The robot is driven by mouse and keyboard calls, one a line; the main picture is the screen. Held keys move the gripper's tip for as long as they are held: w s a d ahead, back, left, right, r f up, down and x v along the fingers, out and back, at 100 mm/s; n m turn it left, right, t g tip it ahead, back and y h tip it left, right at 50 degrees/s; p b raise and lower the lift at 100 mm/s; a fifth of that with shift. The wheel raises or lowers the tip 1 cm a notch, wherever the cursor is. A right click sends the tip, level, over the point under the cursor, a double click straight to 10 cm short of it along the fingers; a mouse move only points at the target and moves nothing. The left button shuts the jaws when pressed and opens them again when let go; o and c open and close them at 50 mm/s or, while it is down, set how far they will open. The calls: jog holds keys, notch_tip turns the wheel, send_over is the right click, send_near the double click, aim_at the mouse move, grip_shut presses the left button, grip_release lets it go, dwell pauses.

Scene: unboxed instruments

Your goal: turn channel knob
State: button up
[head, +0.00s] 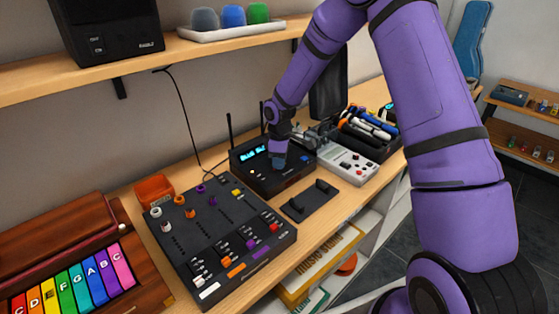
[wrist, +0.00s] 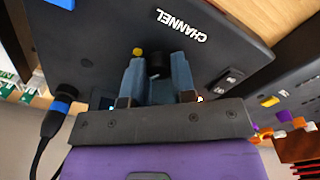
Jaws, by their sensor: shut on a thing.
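The black receiver box (head: 262,184) stands on the wooden desk with two antennas and a lit display (head: 254,150). The display shows cyan text that looks like "BLUE" and a part I cannot read. In the wrist view the receiver's dark panel (wrist: 95,42) carries a white "CHANNEL" label (wrist: 182,24). The black channel knob (wrist: 158,64) sits between the two blue fingers of my gripper (wrist: 158,78), which is shut on it. In the head view my gripper (head: 279,160) comes down onto the receiver's top and hides the knob.
A mixer (head: 218,235) stands left of the receiver, and a small black plate (head: 309,200) lies in front. A grey device (head: 345,162) and a black bin of tools (head: 372,130) stand to the right. A shelf (head: 150,58) hangs above. A cable plug (wrist: 58,112) shows at the wrist view's left.

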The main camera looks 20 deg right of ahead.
jog(key=o, duration=0.9)
jog(key=shift+r, duration=0.15)
notch_tip(320, 180, up, 11)
jog(key=shift+f, duration=0.2)
